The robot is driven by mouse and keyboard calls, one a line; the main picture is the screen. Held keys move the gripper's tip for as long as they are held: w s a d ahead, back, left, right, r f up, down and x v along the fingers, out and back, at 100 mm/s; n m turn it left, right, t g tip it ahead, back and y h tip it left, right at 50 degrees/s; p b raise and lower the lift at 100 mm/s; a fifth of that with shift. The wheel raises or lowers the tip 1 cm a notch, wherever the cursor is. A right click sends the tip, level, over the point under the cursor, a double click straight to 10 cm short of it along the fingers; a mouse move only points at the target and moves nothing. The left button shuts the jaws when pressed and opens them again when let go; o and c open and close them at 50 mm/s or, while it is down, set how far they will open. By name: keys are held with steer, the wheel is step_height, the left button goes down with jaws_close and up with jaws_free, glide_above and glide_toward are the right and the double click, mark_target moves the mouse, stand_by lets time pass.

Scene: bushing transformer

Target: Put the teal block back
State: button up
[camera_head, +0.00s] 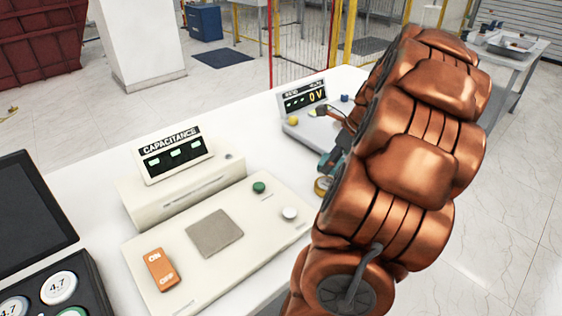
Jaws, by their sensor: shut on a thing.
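My copper-coloured arm fills the right of the head view, and my gripper (336,146) is at its far side, mostly hidden behind the arm. The gripper is shut on the teal block (327,163), of which only a small part shows below the dark fingers. The block is over the right part of the white table (262,152), in front of the grey voltage device (302,132) reading "0V". I cannot tell whether the block touches the table.
A cream capacitance meter (170,230) with a grey square plate and orange switch stands left of my arm. A yellow-rimmed disc (322,187) lies close below the block. A black tray (40,285) of round "4.7" parts and a dark screen (30,212) are at left.

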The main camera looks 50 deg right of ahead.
steer(key=p, duration=0.4)
glide_above(282, 160)
steer(key=s, duration=0.1)
steer(key=shift+s+d+f, duration=0.1)
steer(key=shift+s+f, duration=0.1)
steer(key=shift+f, duration=0.55)
steer(key=shift+f+p, duration=0.55)
steer(key=shift+f, duration=1.2)
steer(key=o, duration=1.1)
steer(key=shift+f, duration=0.1)
